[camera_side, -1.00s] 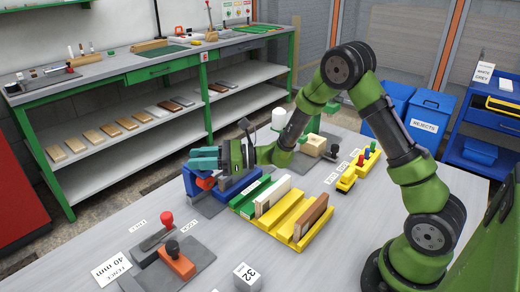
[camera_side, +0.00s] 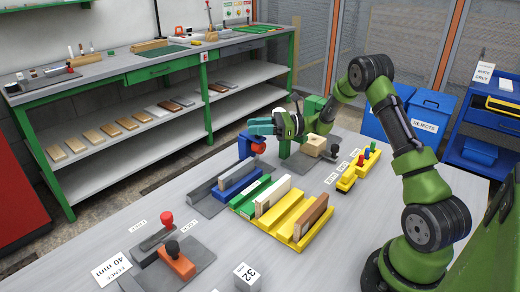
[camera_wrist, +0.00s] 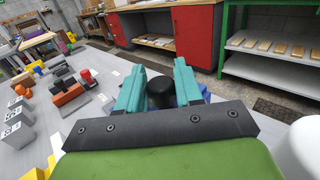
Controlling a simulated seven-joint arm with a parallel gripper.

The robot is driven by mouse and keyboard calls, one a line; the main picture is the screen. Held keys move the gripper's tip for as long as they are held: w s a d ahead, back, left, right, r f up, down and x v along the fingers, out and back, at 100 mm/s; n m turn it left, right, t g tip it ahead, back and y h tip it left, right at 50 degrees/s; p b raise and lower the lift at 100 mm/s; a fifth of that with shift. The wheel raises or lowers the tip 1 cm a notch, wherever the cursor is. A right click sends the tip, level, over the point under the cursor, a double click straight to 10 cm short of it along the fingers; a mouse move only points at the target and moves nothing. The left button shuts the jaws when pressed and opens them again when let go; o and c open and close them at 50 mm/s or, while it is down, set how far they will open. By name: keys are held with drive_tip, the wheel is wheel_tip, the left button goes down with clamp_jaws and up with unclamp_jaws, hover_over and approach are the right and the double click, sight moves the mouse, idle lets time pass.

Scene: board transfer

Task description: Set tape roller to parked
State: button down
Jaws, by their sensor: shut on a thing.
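My gripper (camera_side: 262,127) is shut on a dark knob (camera_wrist: 160,93), which shows between its teal fingers in the wrist view. Below the fingers hangs a blue bracket with a red round part, which I take to be the tape roller (camera_side: 245,146). It is held up above the far end of the grey and blue channels (camera_side: 232,184). In the wrist view only a little blue (camera_wrist: 206,92) shows beyond the fingers; the rest is hidden. I cannot make out a marked parking place.
Green and yellow channels (camera_side: 283,207) hold a white board and a brown board. Red and black knobbed fixtures (camera_side: 176,262) stand at the front.

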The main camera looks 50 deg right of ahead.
drive_tip(key=shift+d, duration=1.3)
drive_tip(key=shift+d, duration=0.1)
drive_tip(key=c, duration=0.8)
unclamp_jaws()
drive_tip(key=shift+c, duration=0.2)
drive_tip(key=s+a+r, duration=0.2)
drive_tip(key=s, duration=0.5)
drive_tip(key=s+a+r, duration=0.3)
drive_tip(key=s, duration=0.5)
drive_tip(key=shift+s, duration=0.2)
